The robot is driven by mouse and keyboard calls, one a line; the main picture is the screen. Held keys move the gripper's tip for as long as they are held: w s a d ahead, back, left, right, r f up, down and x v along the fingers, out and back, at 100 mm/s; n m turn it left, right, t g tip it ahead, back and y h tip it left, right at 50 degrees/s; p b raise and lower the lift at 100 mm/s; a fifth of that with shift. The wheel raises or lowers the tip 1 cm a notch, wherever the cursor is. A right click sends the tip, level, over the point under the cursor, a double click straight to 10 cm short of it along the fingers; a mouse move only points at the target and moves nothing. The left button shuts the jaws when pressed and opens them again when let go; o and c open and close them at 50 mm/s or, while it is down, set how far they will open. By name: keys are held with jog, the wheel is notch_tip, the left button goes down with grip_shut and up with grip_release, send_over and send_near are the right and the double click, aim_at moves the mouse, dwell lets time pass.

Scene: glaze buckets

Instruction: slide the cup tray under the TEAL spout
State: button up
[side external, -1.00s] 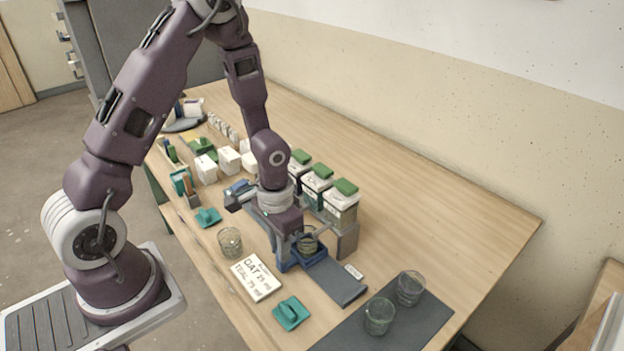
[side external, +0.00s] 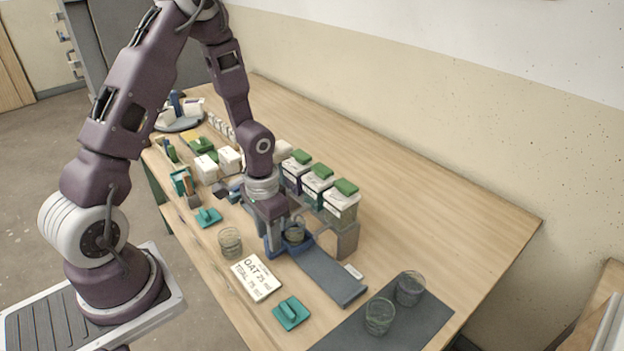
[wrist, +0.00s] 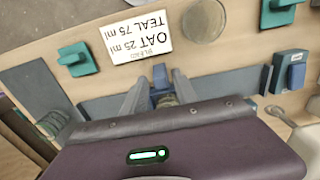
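The blue cup tray (side external: 275,248) sits on a grey-blue track (side external: 325,277) in front of the buckets, with a clear cup (side external: 295,233) upright on it. My gripper (side external: 283,240) is down at the tray. Buckets with green lids stand behind the track: a near one (side external: 341,207), a middle one (side external: 317,187) and a far one (side external: 296,174). Their spouts are hidden, and I cannot tell which is teal.
A card (side external: 256,278) reads "OAT 25 ml, TEAL 75 ml". A teal block (side external: 291,313) and an empty glass (side external: 230,242) stand near the front edge. Two glasses (side external: 379,316) (side external: 409,289) stand on a dark mat (side external: 420,320). The near end of the track is clear.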

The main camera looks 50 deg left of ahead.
notch_tip(320, 180, up, 7)
jog(key=shift+r, duration=0.1)
dwell(0.5)
jog(key=shift+r, duration=0.2)
jog(key=s+d+r+t+y, duration=0.1)
jog(key=s+d+r+t, duration=0.2)
jog(key=r, duration=0.9)
jog(key=s+d+r+t, duration=0.1)
jog(key=s+d+r, duration=0.1)
jog(key=s+r, duration=0.2)
jog(key=s+d+r+t+h, duration=0.1)
jog(key=s+d+r, duration=0.2)
jog(key=s, duration=0.4)
jog(key=shift+d+r+t, duration=0.25)
jog(key=shift+r+t, duration=0.05)
jog(key=shift+r, duration=0.2)
